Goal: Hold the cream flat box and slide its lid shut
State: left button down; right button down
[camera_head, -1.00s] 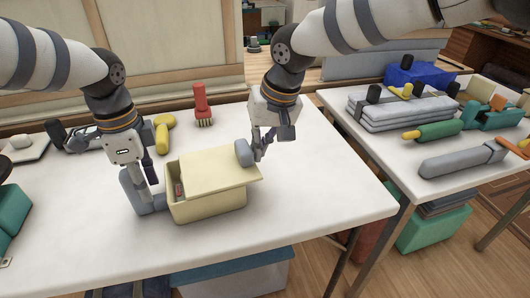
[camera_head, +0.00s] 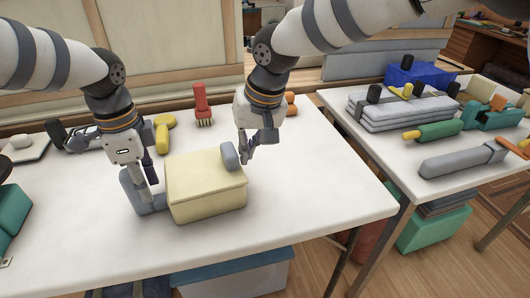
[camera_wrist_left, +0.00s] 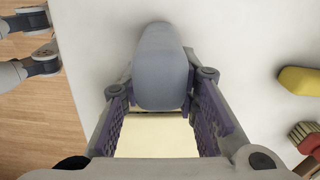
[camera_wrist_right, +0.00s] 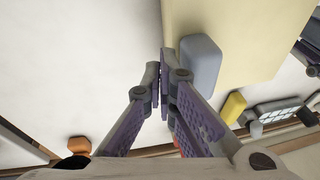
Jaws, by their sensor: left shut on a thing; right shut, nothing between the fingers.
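The cream flat box (camera_head: 207,203) stands on the white table, with its cream lid (camera_head: 195,172) lying over the top. The lid lines up with the box walls and no opening shows; the inside is hidden. A grey tab (camera_head: 231,156) stands on the lid's right end. My left gripper (camera_head: 147,188) is shut on the grey handle (camera_wrist_left: 160,65) at the box's left side. My right gripper (camera_head: 246,156) is shut and empty, just right of the grey tab. In the right wrist view its closed fingertips are beside the tab (camera_wrist_right: 200,62); contact is unclear.
Behind the box lie a yellow-handled tool (camera_head: 162,136), a red brush (camera_head: 201,104) and an orange item (camera_head: 290,99). A teal object (camera_head: 12,215) is at the left edge. The table front and right of the box are clear. A second table (camera_head: 440,185) stands at right.

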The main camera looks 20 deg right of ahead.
jog(key=w+v, duration=0.1)
jog(key=v, duration=0.5)
jog(key=shift+w+r, duration=0.25)
jog(key=shift+r, duration=0.3)
dwell(0.5)
pick_arm(q)
jog(key=c, duration=1.2)
grip_release()
pick_arm(e)
jog(key=shift+w, duration=0.1)
pick_arm(q)
notch_tip(320, 180, up, 12)
jog(key=shift+f, duration=0.1)
pick_arm(e)
jog(key=shift+f, duration=0.1)
